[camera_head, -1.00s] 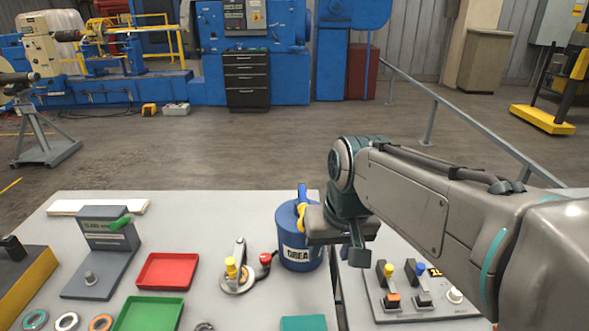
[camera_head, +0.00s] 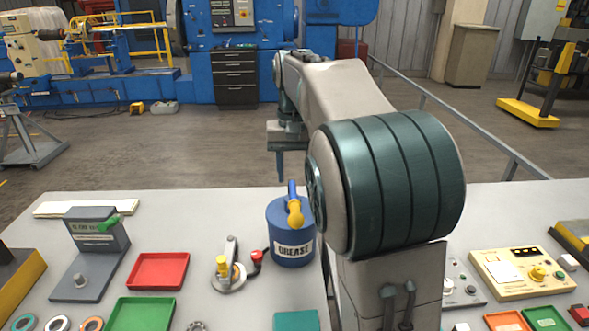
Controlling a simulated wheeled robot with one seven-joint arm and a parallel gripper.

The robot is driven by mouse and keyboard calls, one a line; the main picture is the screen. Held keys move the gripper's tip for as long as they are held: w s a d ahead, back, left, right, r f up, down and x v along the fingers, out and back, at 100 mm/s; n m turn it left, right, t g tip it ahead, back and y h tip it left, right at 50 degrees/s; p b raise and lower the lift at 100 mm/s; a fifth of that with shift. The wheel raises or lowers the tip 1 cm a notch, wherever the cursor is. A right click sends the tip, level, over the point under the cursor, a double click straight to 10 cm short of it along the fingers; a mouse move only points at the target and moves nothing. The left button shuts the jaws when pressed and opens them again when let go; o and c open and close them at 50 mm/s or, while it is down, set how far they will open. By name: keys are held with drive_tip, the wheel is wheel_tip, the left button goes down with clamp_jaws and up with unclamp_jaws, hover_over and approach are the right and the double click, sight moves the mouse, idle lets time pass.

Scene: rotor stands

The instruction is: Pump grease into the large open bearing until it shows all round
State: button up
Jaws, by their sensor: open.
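A blue grease can (camera_head: 291,240) with a white label reading GREASE stands upright on the table. A blue and yellow handle or spout (camera_head: 294,207) rises from its top. My gripper (camera_head: 280,172) is open and empty, pointing down, above and behind the can near the table's far edge. Several rings lie at the near left: a teal one, a whitish one (camera_head: 57,324) and an orange one (camera_head: 92,325). A grey ring (camera_head: 197,326) is cut off by the bottom edge. I cannot tell which ring is the large open bearing, and no grease shows on them.
A red tray (camera_head: 158,271) and a green tray (camera_head: 140,314) lie left. A round-based device (camera_head: 229,278) with yellow and red knobs stands beside the can. A grey stand (camera_head: 95,250) is at left, a control box (camera_head: 520,277) at right. My arm hides the table right of the can.

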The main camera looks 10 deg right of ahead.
sight(295, 207)
wheel_tip(295, 207, down, 11)
drive_tip(key=b, duration=0.8)
drive_tip(key=shift+r, duration=0.2)
drive_tip(key=c, duration=0.8)
drive_tip(key=shift+o, duration=0.2)
drive_tip(key=shift+f, duration=0.1)
